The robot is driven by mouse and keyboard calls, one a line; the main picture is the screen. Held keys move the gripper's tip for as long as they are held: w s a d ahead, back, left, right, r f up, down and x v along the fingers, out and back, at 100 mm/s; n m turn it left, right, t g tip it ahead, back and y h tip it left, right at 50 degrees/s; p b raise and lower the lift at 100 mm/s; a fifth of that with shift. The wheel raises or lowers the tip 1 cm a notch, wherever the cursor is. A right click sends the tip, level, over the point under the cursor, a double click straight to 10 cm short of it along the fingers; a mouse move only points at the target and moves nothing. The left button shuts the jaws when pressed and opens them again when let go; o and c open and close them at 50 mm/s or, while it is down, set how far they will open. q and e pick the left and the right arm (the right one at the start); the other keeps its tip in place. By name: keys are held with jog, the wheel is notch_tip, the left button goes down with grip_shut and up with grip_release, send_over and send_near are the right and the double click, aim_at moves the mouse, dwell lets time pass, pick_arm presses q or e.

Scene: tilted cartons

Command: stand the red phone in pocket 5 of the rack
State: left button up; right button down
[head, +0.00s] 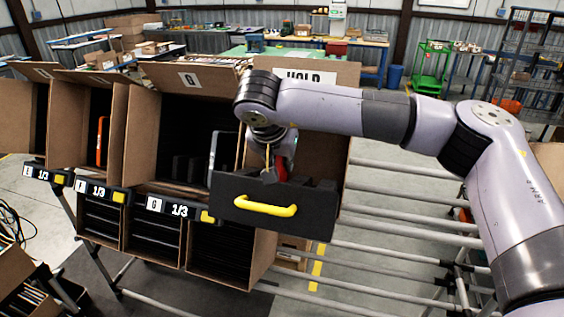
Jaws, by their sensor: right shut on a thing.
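My right gripper (270,172) reaches down from the end of the pale arm into the front of the carton marked HOLD. It is shut on a red thing, apparently the red phone (281,170), of which only a narrow part shows beside the fingers. Just in front and below is a black rack-like box (316,215) with a yellow handle. Dark uprights show behind its front wall, but the pockets and their numbers cannot be made out. I cannot tell whether the phone is inside a pocket or above it. My left gripper is not in view.
Open tilted cartons stand to the left, labelled E (45,174), F (104,190) and G (180,209). An orange-red slab (101,141) stands in carton F. Dark flat things stand in carton G. Grey rails (400,205) run to the right.

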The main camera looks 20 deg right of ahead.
jog(key=w+d+r+p, duration=0.2)
jog(key=w+r+p, duration=0.2)
jog(key=r+p, duration=0.3)
jog(key=shift+d+r, duration=0.35)
jog(key=shift+r, duration=0.85)
